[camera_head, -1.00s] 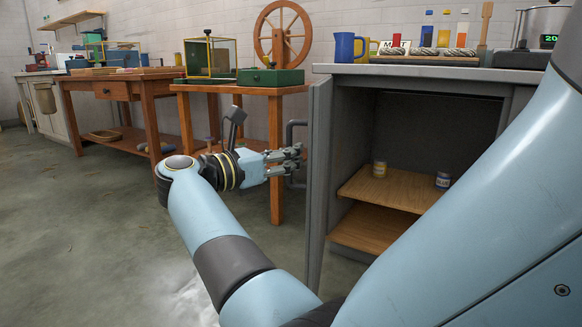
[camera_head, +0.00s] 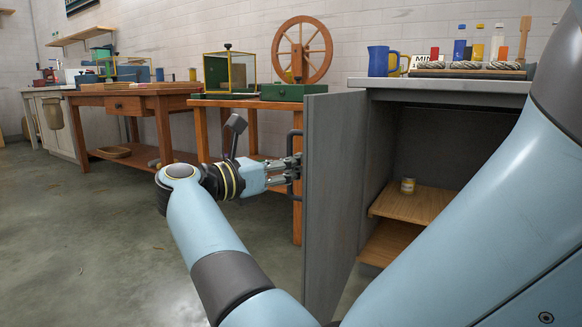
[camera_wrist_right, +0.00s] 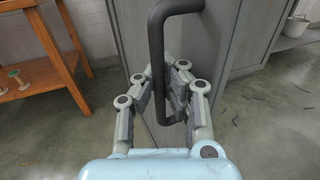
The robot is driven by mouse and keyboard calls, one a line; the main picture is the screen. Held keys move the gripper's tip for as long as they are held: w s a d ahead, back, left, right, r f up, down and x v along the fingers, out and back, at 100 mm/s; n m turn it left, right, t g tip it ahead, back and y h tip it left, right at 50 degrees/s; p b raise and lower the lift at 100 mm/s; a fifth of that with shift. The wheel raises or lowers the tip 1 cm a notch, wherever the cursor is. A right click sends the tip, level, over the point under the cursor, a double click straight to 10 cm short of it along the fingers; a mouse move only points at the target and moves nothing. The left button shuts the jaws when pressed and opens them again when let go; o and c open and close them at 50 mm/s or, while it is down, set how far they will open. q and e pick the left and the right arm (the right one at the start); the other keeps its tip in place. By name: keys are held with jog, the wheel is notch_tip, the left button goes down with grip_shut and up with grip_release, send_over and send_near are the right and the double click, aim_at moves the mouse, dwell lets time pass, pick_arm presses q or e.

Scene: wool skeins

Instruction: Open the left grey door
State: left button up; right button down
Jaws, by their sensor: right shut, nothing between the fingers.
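The left grey door (camera_head: 334,185) stands swung out from the left side of the grey cabinet, its inner face showing in the head view. Its dark bar handle (camera_head: 294,190) is on the outer face, at the left. My right gripper (camera_head: 294,167) is at this handle, its fingers shut with nothing gripped. In the right wrist view the handle (camera_wrist_right: 157,50) runs down to the fingers of my right gripper (camera_wrist_right: 170,85), with the door (camera_wrist_right: 200,45) behind it. I cannot tell whether the fingers touch the handle. My left gripper is out of view.
The open cabinet holds a wooden shelf (camera_head: 412,204) with a small can (camera_head: 407,186). A blue jug (camera_head: 381,61) stands on the countertop (camera_head: 440,87). A wooden table (camera_head: 255,104) stands behind the gripper. The floor (camera_head: 90,240) at left is clear.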

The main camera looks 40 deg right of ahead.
jog(key=shift+a+f, duration=0.15)
jog(key=shift+f, duration=0.1)
jog(key=c, duration=1.7)
grip_release()
jog(key=shift+a+r, duration=0.1)
jog(key=shift+a, duration=0.1)
jog(key=o, duration=0.3)
jog(key=shift+d+r, duration=0.1)
jog(key=shift+d+r, duration=0.1)
jog(key=shift+r, duration=0.05)
